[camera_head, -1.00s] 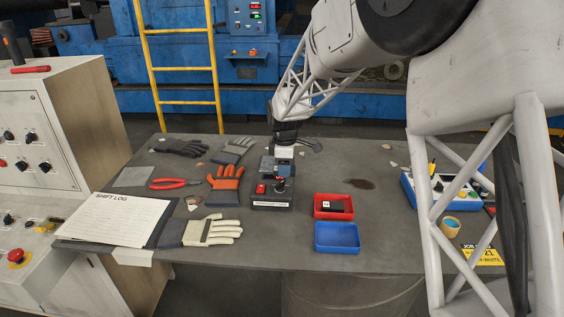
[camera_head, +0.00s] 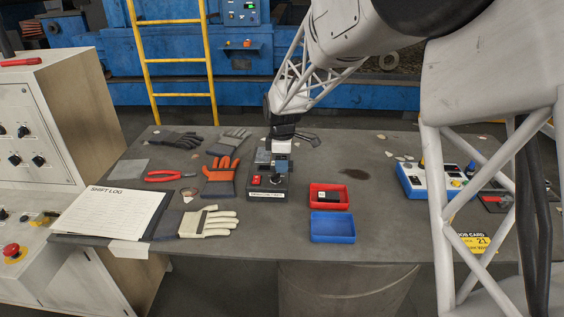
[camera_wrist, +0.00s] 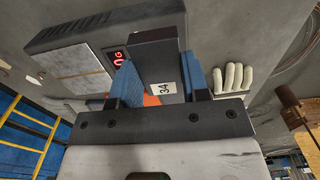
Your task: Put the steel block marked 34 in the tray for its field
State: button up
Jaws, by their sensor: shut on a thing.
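My gripper (camera_head: 273,160) is shut on the dark steel block (camera_wrist: 156,58) in the wrist view. The block sits between the two blue fingers, and its white label reads 34. The tester also shows beyond the block in the wrist view (camera_wrist: 70,32), with a lit red display too unclear to read surely. A red tray (camera_head: 320,206) holds a dark piece with a white mark. A blue tray (camera_head: 333,238) in front looks empty.
Several gloves (camera_head: 207,223), red pliers (camera_head: 170,176) and a shift log (camera_head: 108,210) lie left of the tester. The table between tester and trays is clear.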

jog(key=s+d+f, duration=0.2)
jog(key=s+d, duration=0.3)
jog(key=s, duration=0.5)
jog(key=s+d+f, duration=0.1)
jog(key=s+d, duration=0.5)
jog(key=s, duration=0.4)
jog(key=s+d+f, duration=0.2)
jog(key=s+d, duration=0.4)
jog(key=s, duration=0.4)
jog(key=shift+s+d+f, duration=0.15)
jog(key=shift+s+f, duration=0.1)
jog(key=shift+f, duration=0.05)
send_over(332, 230)
jog(key=shift+f, duration=0.75)
jog(key=shift+f, duration=1.75)
jog(key=shift+f, duration=0.15)
